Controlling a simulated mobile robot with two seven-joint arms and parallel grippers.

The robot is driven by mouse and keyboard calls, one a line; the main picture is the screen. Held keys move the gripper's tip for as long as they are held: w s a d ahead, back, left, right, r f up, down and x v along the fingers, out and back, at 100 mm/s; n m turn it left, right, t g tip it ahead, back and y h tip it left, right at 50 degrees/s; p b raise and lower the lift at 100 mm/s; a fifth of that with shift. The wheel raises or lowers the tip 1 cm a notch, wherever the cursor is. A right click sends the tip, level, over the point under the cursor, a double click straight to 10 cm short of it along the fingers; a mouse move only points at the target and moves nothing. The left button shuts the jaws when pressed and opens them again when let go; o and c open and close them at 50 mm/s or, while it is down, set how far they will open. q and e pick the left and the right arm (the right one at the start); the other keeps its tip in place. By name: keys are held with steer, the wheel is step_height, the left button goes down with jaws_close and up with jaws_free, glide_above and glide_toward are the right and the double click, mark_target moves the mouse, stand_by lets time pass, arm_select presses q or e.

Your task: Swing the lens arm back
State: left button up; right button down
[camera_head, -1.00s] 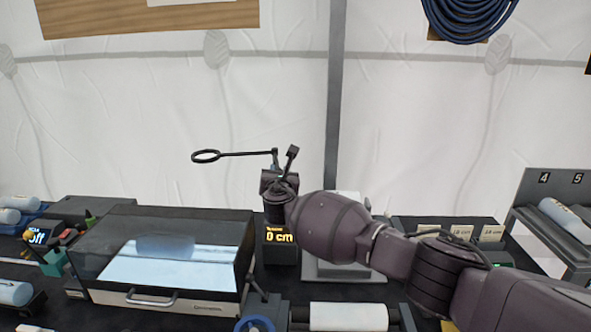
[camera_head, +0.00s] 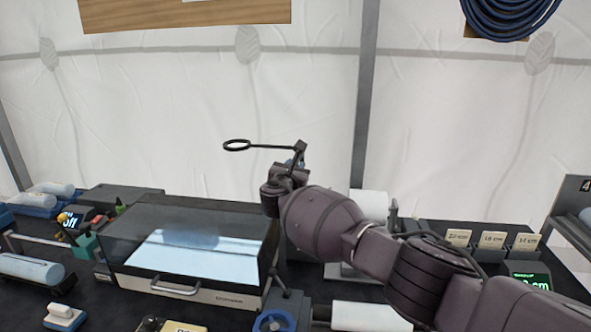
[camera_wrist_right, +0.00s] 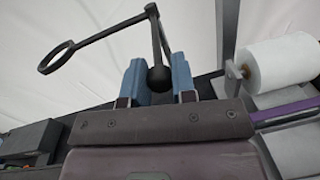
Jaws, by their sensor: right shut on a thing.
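The lens arm is a thin black rod with a round ring (camera_head: 237,145) at its left end, raised above the glass-topped light box. In the right wrist view the ring (camera_wrist_right: 56,57) is at upper left, and a short link drops from the rod's other end to a dark ball (camera_wrist_right: 158,79). My right gripper (camera_head: 292,166) is at the lens arm's right end. In the wrist view its blue fingers (camera_wrist_right: 160,80) are shut on the ball, one on each side. The lens arm's mounting is hidden. My left gripper is out of view.
The light box (camera_head: 230,299) with a front handle stands below the lens ring. A white roll (camera_head: 370,206) stands behind my right arm, and another lies at the front. Labelled cards (camera_head: 492,240) are at right. Bottles and small tools crowd the left. The tent wall is behind.

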steer(key=c, duration=0.9)
jaws_free()
steer(key=shift+a, duration=0.2)
steer(key=shift+c, duration=0.2)
steer(key=s+a+p, duration=0.1)
steer(key=s+p, duration=0.1)
steer(key=s, duration=0.8)
steer(key=shift+s+a, duration=0.3)
steer(key=shift+a, duration=0.1)
